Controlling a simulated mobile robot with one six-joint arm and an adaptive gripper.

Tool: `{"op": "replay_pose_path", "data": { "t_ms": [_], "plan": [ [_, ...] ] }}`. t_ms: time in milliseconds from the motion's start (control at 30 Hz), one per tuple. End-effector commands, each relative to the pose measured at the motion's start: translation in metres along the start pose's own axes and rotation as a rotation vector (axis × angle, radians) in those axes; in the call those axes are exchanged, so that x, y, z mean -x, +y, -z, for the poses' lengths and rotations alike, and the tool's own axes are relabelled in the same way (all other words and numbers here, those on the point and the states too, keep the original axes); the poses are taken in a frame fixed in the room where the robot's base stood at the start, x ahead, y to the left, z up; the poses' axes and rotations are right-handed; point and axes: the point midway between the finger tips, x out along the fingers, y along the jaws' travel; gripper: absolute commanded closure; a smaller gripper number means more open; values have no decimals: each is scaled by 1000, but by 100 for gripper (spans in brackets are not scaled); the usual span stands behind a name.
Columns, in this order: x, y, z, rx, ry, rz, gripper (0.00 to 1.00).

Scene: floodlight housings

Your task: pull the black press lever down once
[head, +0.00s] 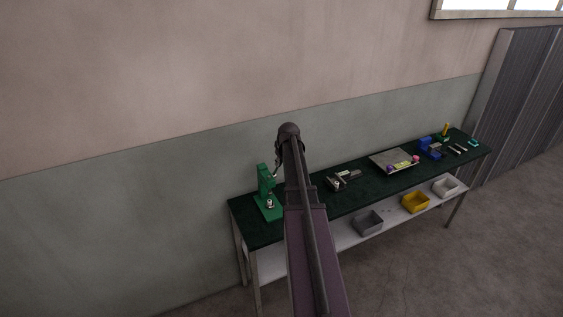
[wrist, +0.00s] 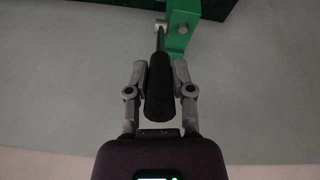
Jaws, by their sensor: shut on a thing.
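The green press (head: 265,190) stands at the left end of the dark green bench top in the head view. Its green body also shows at the top of the wrist view (wrist: 182,30). The black press lever (wrist: 160,88) has a thick black grip on a thin rod that runs up to a pivot on the press. My gripper (wrist: 160,75) has one finger on each side of the black grip and is shut on it. In the head view my arm hides most of the lever and the gripper itself.
The bench top (head: 350,205) carries a metal part (head: 342,180), a grey tray (head: 381,165) with small coloured items, and a blue vice-like object (head: 430,149). Grey (head: 368,223), yellow (head: 415,203) and white (head: 445,187) bins sit on the lower shelf. A wall stands behind.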

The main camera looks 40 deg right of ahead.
Motion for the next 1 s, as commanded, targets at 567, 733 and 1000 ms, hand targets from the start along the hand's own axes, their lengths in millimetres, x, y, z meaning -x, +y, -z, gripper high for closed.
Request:
{"op": "replay_pose_path", "data": {
  "t_ms": [567, 733, 1000],
  "plan": [
    [-5, -4, -19, -4, 100, -19, 100],
    [-5, -4, -22, -4, 133, -26, 100],
    [-4, -4, -21, -4, 138, -27, 100]
  ]
}}
